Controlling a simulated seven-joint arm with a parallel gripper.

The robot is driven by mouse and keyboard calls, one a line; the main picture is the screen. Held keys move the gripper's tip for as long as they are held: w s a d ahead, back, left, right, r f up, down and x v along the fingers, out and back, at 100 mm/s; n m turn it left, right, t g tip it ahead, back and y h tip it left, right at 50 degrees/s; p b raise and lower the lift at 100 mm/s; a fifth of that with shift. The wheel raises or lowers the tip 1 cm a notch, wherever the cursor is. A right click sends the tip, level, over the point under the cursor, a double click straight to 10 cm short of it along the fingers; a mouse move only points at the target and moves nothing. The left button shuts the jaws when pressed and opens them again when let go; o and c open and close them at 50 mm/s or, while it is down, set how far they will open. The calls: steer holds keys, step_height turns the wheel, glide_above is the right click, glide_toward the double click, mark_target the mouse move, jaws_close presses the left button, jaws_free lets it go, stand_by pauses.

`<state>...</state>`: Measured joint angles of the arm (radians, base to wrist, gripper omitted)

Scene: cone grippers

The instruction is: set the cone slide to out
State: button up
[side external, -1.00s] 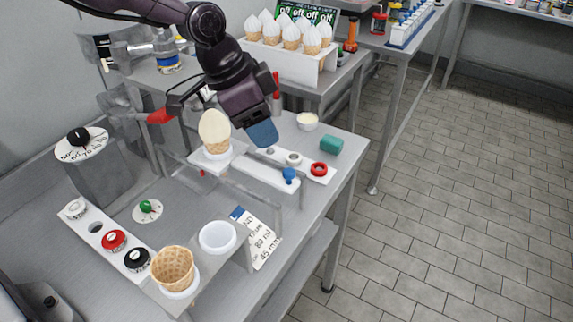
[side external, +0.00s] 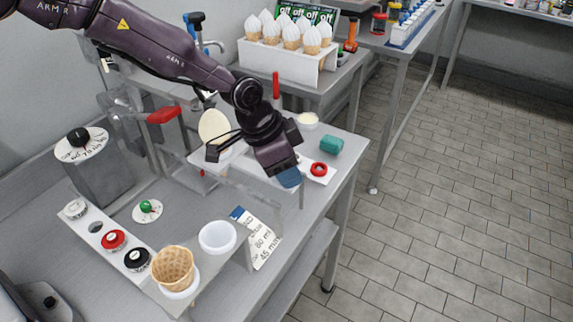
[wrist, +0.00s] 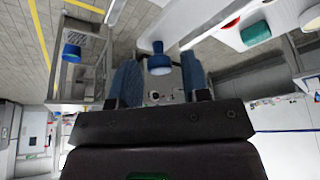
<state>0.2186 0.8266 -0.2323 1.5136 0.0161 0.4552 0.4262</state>
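The cone slide is a white strip (side external: 258,177) on the bench, mostly behind my arm in the side view. Its blue knob (wrist: 158,60) shows in the wrist view but is hidden by my gripper in the side view. My gripper (side external: 289,179) points down at the knob's end of the slide. In the wrist view my gripper (wrist: 160,78) has its blue fingers apart, with the knob between or just beyond their tips and gaps on both sides.
A red ring (side external: 319,169) and a teal block (side external: 331,145) lie close right of my gripper. A clear panel with a metal frame (side external: 250,200) stands in front. An empty waffle cone (side external: 173,267) and a white cup (side external: 217,237) are nearer the camera. A red-handled lever (side external: 163,115) stands left.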

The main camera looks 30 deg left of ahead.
jaws_close()
steer(key=d, duration=1.1)
steer(key=shift+d, duration=0.15)
steer(key=shift+o, duration=1)
jaws_free()
steer(key=v, duration=1.3)
